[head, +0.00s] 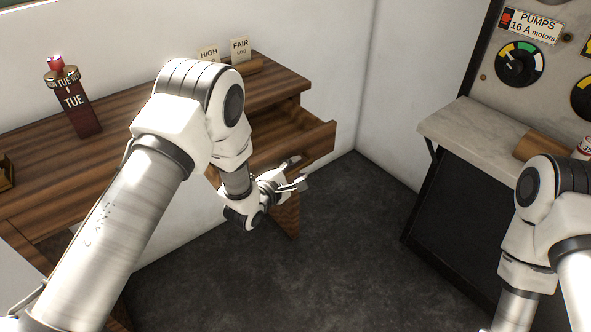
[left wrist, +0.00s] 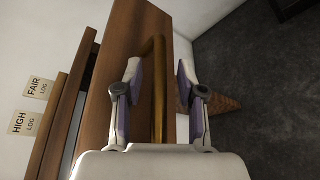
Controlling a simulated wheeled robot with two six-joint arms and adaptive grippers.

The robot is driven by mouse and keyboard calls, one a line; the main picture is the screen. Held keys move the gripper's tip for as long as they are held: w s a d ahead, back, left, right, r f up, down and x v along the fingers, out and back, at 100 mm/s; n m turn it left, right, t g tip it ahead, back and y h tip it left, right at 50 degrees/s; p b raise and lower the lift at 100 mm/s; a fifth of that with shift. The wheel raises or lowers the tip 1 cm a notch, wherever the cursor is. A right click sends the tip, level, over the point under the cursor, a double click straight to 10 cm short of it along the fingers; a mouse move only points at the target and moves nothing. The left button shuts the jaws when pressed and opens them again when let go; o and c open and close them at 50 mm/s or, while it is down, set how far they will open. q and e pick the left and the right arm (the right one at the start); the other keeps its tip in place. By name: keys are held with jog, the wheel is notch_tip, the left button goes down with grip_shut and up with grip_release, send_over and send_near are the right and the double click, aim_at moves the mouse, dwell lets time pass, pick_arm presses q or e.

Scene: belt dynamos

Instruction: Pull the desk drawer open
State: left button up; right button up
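The wooden desk (head: 110,160) stands against the wall at the left of the head view. Its drawer (head: 322,140) sticks out from the desk's right part, partly open, and my left arm hides some of it. In the left wrist view the drawer front (left wrist: 128,45) has a brass bar handle (left wrist: 158,90). My left gripper (head: 295,175) is at the drawer front. In the left wrist view its fingers (left wrist: 160,75) are apart, with the handle between them and a gap visible on the right side. My right gripper is out of view.
A red TUE block (head: 78,105) and HIGH and FAIR cards (head: 240,50) stand on the desk. A panel with dials (head: 520,63) and a marble-like shelf (head: 465,130) are at the right. The dark floor (head: 345,240) between is clear.

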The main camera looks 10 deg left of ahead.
pick_arm(q)
jog(key=shift+a, duration=0.1)
jog(key=v, duration=1.2)
jog(key=s+a+f+m+g+y+p, duration=0.3)
jog(key=s+f+g, duration=0.4)
jog(key=s+f, duration=0.65)
jog(key=s+a+f+m+g+y, duration=0.1)
jog(key=s+m+g, duration=0.3)
jog(key=s+m, duration=0.4)
jog(key=s+a+f+m+g+y, duration=0.1)
jog(key=s+f+m+g, duration=0.2)
jog(key=s+m, duration=0.6)
jog(key=shift+a+f+g, duration=0.35)
jog(key=shift+f+g, duration=0.05)
jog(key=shift+f, duration=0.25)
